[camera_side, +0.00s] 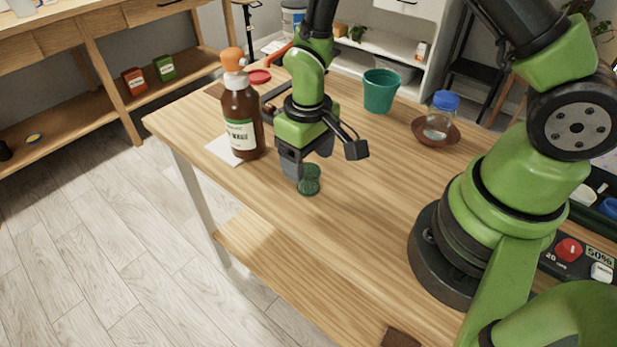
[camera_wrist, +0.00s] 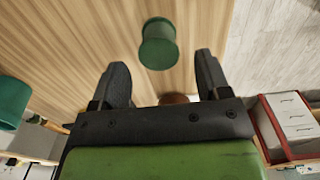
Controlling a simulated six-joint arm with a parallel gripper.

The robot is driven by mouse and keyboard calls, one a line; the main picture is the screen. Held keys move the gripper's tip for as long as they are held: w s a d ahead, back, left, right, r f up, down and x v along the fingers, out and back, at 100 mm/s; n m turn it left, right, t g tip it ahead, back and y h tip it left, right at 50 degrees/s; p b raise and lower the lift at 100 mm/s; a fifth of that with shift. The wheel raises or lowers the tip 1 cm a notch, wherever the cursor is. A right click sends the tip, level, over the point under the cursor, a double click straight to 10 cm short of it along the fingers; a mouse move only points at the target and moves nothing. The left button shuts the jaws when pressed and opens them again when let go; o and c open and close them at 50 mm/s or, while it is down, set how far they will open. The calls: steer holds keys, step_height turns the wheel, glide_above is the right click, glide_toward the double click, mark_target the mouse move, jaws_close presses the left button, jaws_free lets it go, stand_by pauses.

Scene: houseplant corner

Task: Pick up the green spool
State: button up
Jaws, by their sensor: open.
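The green spool (camera_side: 309,180) stands upright on the wooden table, near the table's front left edge. My gripper (camera_side: 304,174) is just above and beside it in the side view, and one finger hides part of the spool's left side. In the wrist view the green spool (camera_wrist: 159,43) lies beyond the two fingertips, roughly centred between them. My gripper (camera_wrist: 161,72) is open there, with nothing between its fingers.
A brown bottle (camera_side: 240,118) with an orange cap stands close on the left, on a white sheet (camera_side: 222,150). A green pot (camera_side: 380,91) and a brown saucer (camera_side: 452,139) bearing a blue-capped jar (camera_side: 440,115) stand farther back.

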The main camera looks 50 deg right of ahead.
mark_target(308, 171)
step_height(308, 171, down, 5)
stand_by(0.3)
steer(key=shift+c, duration=0.5)
steer(key=c, duration=0.8)
steer(key=shift+r, duration=0.1)
